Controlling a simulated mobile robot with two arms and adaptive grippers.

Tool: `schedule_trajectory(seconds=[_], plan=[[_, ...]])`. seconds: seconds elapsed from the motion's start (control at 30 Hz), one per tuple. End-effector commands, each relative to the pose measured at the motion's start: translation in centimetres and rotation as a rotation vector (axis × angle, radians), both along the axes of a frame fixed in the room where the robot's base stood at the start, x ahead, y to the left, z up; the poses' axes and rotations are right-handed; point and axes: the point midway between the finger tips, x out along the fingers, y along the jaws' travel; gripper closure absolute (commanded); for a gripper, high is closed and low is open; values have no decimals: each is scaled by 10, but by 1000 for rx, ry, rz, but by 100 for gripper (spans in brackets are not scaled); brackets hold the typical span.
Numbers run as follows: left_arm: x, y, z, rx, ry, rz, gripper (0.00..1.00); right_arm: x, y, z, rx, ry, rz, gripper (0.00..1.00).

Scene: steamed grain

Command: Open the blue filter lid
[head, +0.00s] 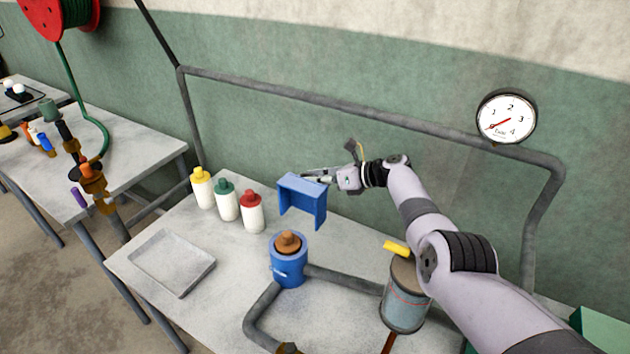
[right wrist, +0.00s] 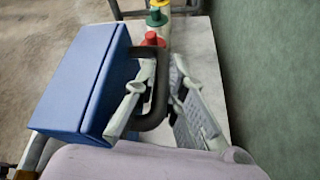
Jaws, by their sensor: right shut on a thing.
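A blue U-shaped piece (head: 302,187), which looks like the filter lid, is behind and above the blue round filter body (head: 288,270). They appear apart. A brown knobbed part (head: 288,242) sits on top of the body. My right gripper (head: 320,177) is at the upper right edge of the blue piece. In the right wrist view, the blue piece (right wrist: 85,85) is a box-like block with a dark handle (right wrist: 155,105). The right gripper's fingers (right wrist: 160,80) are shut on that handle. I cannot tell whether the piece touches the table. My left gripper is not in view.
Yellow-, green- and red-capped bottles (head: 227,201) stand left of the blue piece. A grey tray (head: 172,262) lies at the table's left. Grey pipes (head: 262,312) join the filter body. A grey canister (head: 405,298) stands under my right arm.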

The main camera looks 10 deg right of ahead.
Motion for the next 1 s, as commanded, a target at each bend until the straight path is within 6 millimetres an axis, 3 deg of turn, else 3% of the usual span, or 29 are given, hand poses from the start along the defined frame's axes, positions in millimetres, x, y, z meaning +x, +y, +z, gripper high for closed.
schedule_trajectory(seconds=[0.43,0.47,0.57,1.0], plan=[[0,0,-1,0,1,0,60,1,-1,1,0,-5,-3,100],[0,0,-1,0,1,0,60,1,-1,2,0,-5,-3,88],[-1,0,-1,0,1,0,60,1,-1,1,0,-5,-2,81],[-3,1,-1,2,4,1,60,-1,-3,0,0,-2,-1,80]])
